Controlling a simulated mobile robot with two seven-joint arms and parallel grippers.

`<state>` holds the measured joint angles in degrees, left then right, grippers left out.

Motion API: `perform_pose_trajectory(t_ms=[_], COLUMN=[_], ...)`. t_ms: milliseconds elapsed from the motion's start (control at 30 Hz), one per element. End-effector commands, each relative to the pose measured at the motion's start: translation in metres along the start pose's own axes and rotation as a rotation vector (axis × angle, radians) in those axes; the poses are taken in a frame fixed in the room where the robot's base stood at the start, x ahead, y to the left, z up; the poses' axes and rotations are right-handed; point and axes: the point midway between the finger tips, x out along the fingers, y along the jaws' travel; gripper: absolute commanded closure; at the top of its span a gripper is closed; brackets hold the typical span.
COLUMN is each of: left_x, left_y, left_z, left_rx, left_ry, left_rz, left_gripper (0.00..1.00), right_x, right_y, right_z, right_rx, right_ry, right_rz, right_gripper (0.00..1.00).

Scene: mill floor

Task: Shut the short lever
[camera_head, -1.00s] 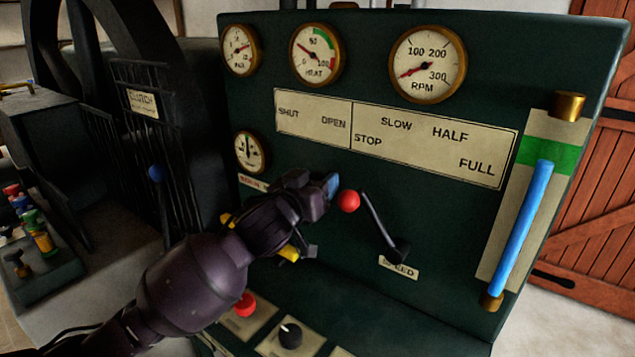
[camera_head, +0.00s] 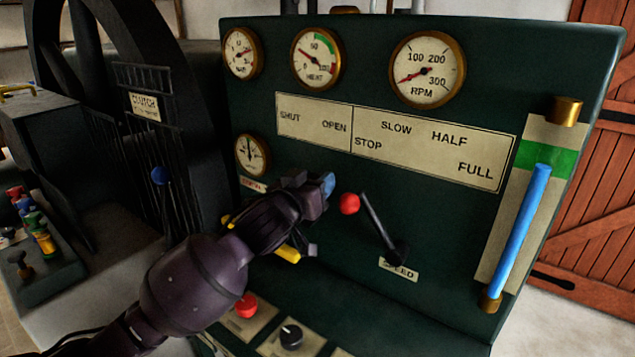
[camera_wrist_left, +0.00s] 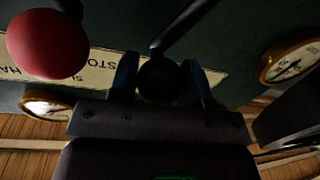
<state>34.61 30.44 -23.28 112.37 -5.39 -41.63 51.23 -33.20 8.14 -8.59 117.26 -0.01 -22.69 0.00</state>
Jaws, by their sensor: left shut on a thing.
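The short lever ends in a dark ball knob (camera_wrist_left: 163,82), seen in the left wrist view between my two blue fingertips, with its thin dark rod running up and right from it. My left gripper (camera_wrist_left: 163,84) is shut on this knob. In the head view my left gripper (camera_head: 327,184) is in front of the green panel, below the OPEN end of the label plate (camera_head: 400,140). There the gripper and wrist hide most of the short lever. My right gripper is not in view.
The speed lever's red knob (camera_head: 349,203) is close to the right of my left gripper. A red button (camera_head: 246,305) and a black knob (camera_head: 291,335) sit on the ledge below. A blue tube gauge (camera_head: 518,230) is at the panel's right. The clutch frame stands left.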

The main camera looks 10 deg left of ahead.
Motion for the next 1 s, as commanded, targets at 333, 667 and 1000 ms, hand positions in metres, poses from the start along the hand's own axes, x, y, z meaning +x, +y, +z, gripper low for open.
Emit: perform_pose_trajectory(t_ms=[333, 667, 1000], left_x=[0.003, 0.008, 0.011], left_y=[-0.032, -0.075, -0.106], left_z=[-0.022, -0.025, -0.017], left_rx=[-0.245, -0.537, -0.749], left_ry=[-0.025, -0.06, -0.084], left_rz=[-0.008, -0.012, -0.014], left_gripper=[0.99, 0.99, 0.99], right_x=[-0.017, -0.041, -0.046], right_y=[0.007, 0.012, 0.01], right_z=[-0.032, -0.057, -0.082], right_rx=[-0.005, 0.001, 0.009], right_ry=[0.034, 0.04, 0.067], right_rz=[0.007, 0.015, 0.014], right_gripper=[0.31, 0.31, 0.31])
